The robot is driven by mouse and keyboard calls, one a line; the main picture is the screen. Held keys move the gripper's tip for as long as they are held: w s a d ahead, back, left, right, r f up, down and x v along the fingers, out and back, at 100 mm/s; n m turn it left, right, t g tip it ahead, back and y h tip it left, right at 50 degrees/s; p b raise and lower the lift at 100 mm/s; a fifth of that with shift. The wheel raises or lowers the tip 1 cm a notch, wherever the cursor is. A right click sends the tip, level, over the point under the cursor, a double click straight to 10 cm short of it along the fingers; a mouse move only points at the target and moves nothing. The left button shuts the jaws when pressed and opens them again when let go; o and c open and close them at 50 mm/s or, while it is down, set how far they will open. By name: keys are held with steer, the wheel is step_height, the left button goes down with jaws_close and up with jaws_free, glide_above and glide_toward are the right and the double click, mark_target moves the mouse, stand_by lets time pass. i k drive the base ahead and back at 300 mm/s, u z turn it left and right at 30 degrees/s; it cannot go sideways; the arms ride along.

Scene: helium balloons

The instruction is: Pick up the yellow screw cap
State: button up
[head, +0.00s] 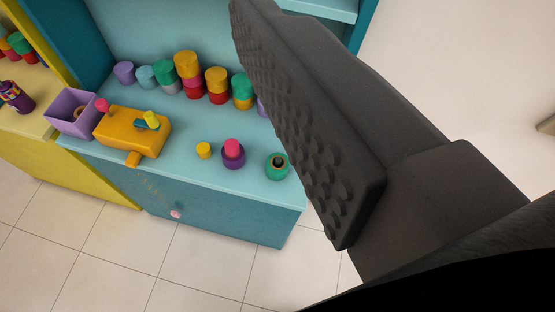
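The yellow screw cap (203,150) is a small short cylinder standing near the front of the light blue worktop (195,179). It is left of a purple piece with a pink top (232,153). One large dark finger of my gripper (290,120) fills the right of the view. Its bumpy inner pad faces left, bare, with no other finger against it. The opposite finger is not visible. The gripper holds nothing that I can see, and the cap is apart from it, to the left in the picture.
A green ring-like piece (277,165) stands right of the purple one. An orange box-shaped toy (133,131) and a purple open box (73,112) are on the left. Several coloured cylinder stacks (188,74) line the back. White tiled floor (90,240) lies in front.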

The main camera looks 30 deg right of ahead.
mark_target(204, 151)
steer(key=z, duration=1.65)
steer(key=i, duration=0.55)
steer(key=u, duration=1.7)
steer(key=i, duration=0.5)
